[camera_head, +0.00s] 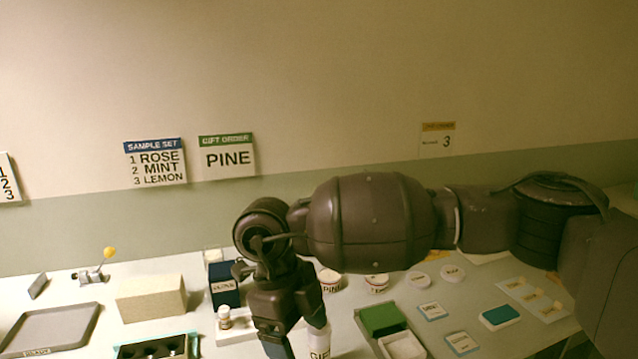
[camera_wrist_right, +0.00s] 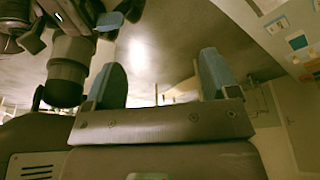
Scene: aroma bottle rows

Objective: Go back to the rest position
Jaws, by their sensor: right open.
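My right arm crosses the head view from the right. Its gripper (camera_head: 297,338) hangs low at the front centre, in front of the bench. In the right wrist view its two blue fingers (camera_wrist_right: 161,82) stand wide apart with nothing between them. A white container with GIFT lettering (camera_head: 319,343) shows beside the right finger and is partly hidden; I cannot tell whether they touch. My left gripper is outside the head view. Dark parts with blue pieces (camera_wrist_right: 110,20) at the top left of the wrist view seem to be it, but its jaws are unclear.
Behind the arm are a dark blue box (camera_head: 224,291), a small bottle (camera_head: 224,318) and PINE jars (camera_head: 331,284). A beige block (camera_head: 150,303), black rack (camera_head: 150,349) and grey tray (camera_head: 98,312) stand left.

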